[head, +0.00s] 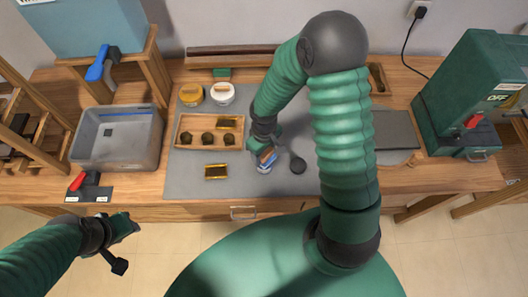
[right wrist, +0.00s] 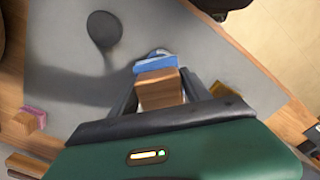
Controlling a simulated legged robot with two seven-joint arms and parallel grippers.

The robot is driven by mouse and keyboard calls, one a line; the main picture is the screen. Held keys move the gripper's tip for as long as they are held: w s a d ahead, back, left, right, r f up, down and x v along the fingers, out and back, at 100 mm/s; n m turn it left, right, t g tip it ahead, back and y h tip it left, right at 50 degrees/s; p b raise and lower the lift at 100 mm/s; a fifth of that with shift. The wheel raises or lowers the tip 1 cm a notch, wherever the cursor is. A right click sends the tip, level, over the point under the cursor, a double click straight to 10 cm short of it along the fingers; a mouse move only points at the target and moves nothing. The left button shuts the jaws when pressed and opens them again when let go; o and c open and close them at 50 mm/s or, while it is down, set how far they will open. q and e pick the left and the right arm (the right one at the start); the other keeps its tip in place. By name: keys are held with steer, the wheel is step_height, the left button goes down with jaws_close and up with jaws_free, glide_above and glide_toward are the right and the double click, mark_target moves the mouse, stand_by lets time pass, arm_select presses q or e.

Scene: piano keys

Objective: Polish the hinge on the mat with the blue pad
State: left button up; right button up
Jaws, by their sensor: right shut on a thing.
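A brass-coloured hinge (head: 217,171) lies flat on the grey mat (head: 190,180), left of my right gripper. My right gripper (head: 265,152) is shut on the wooden grip of the blue pad (head: 265,167). The blue pad shows in the right wrist view (right wrist: 155,64), blue face away from the gripper, low over the mat; I cannot tell whether it touches. The pad and the hinge are apart. My left gripper (head: 124,226) hangs in front of the table at the lower left, and its finger opening is unclear.
A wooden tray (head: 178,133) holds dark knobs and another brass piece. Yellow (head: 191,96) and white (head: 222,96) jars stand behind it. A dark round thing (head: 298,165) lies right of the pad. A grey bin (head: 116,140) stands left, a green machine (head: 475,90) right.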

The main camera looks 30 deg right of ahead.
stand_by(0.3)
step_height(320, 180, up, 7)
steer(key=p, duration=0.7)
